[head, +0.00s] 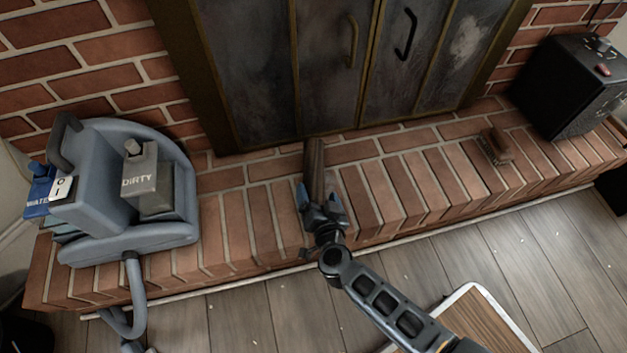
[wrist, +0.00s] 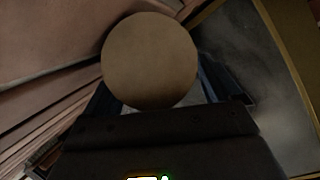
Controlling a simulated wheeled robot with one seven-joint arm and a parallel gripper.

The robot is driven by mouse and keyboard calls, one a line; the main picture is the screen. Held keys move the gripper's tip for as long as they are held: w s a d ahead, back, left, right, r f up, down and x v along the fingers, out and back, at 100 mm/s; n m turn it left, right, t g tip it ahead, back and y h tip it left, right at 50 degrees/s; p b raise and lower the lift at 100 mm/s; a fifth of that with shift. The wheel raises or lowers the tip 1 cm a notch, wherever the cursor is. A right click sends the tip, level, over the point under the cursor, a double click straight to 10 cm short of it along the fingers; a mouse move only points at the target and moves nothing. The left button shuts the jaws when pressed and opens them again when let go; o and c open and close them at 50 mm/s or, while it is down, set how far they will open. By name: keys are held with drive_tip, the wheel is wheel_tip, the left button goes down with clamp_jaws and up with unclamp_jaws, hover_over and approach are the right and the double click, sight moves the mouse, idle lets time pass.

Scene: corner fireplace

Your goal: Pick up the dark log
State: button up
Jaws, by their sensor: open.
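The dark log (head: 314,168) is on the brick hearth in front of the fireplace doors, its brown side showing in the head view. I cannot tell there whether it stands or lies. My gripper (head: 319,199) is at the log's near end and hides that part. Its blue-tipped fingers are apart, one on each side of the log. In the wrist view the log's round tan end (wrist: 150,60) faces the camera, close up, and covers much of the space between the fingers. Whether the fingers touch the log is hidden.
A grey-blue carpet cleaner (head: 100,200) stands on the hearth at left, its hose trailing to the floor. A brush (head: 495,146) and a black speaker-like box (head: 570,88) are at right. Metal fireplace doors (head: 360,60) stand shut behind. A wooden-topped piece (head: 478,318) is in front.

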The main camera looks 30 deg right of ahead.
drive_tip(key=shift+w, duration=0.1)
drive_tip(key=shift+c, duration=0.4)
drive_tip(key=c, duration=1.4)
